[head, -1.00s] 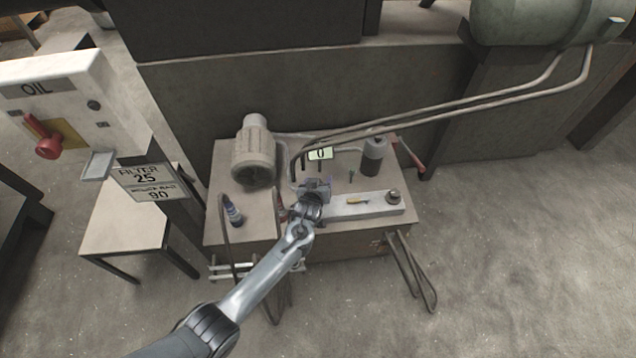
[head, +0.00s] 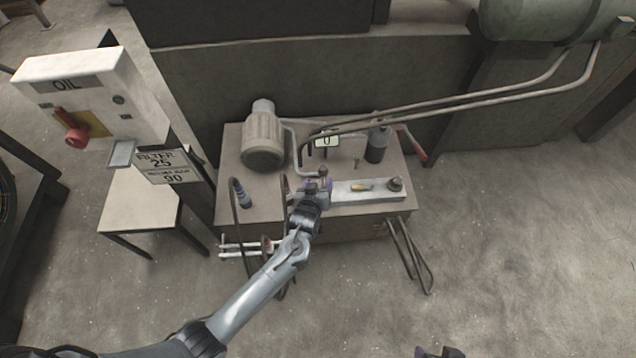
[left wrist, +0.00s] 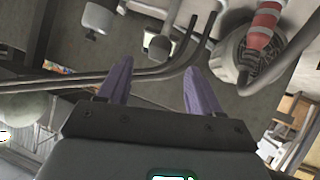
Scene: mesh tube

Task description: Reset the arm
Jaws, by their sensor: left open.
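My left arm reaches in from the bottom left of the head view. Its gripper (head: 314,183) is over the front middle of the machine table (head: 262,208), by the left end of a pale metal bar. In the left wrist view the two purple fingers (left wrist: 152,84) stand wide apart with nothing between them. A small dark piece at the bottom edge of the head view (head: 440,352) may be part of my right gripper; its jaws cannot be made out.
A grey motor (head: 263,140), a dark cylinder (head: 377,146) and a small display (head: 327,141) stand on the table. Long pipes (head: 450,107) run up right to a green tank (head: 545,18). An OIL control box (head: 120,85) with a red knob stands left. The floor at right is clear.

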